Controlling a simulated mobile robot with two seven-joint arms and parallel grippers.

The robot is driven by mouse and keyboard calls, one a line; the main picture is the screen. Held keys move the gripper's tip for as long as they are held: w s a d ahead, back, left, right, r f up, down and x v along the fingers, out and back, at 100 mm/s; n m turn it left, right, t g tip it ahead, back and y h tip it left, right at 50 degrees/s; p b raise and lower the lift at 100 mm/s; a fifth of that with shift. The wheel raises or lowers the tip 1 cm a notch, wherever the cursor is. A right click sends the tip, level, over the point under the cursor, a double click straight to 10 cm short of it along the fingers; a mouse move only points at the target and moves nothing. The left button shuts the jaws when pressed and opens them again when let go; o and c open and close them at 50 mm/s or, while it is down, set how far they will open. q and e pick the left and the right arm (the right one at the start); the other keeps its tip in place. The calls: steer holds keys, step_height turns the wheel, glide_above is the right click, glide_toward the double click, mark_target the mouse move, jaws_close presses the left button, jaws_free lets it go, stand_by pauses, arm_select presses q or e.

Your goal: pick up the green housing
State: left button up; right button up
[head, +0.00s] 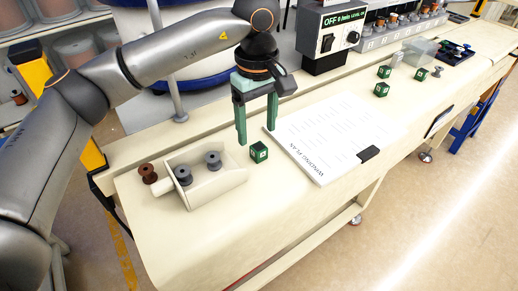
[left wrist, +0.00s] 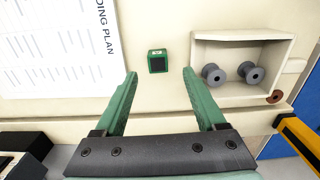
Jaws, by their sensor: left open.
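A small green housing (head: 259,152), a cube with a pale mark on its face, sits on the cream bench between the white tray and the paper sheet. In the left wrist view the same housing (left wrist: 158,61) appears just past the fingertips and between their lines. My left gripper (head: 256,135) points down with its green fingers apart and empty, close to the housing. The left wrist view also shows the open gripper (left wrist: 159,73). More green housings (head: 381,89) stand farther back on the bench. My right gripper is not seen.
A white tray (head: 224,186) holds grey spools, with a brown spool (head: 147,173) beside it. A winding plan sheet (head: 325,140) with a black clip lies right of the near housing. A control box (head: 326,42) stands behind. The bench front is clear.

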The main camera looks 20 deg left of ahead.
mark_target(259, 147)
arm_select(q)
steer(key=shift+d+f+p, duration=0.1)
steer(key=shift+f+p, duration=0.4)
steer(key=shift+f, duration=2.6)
jaws_close()
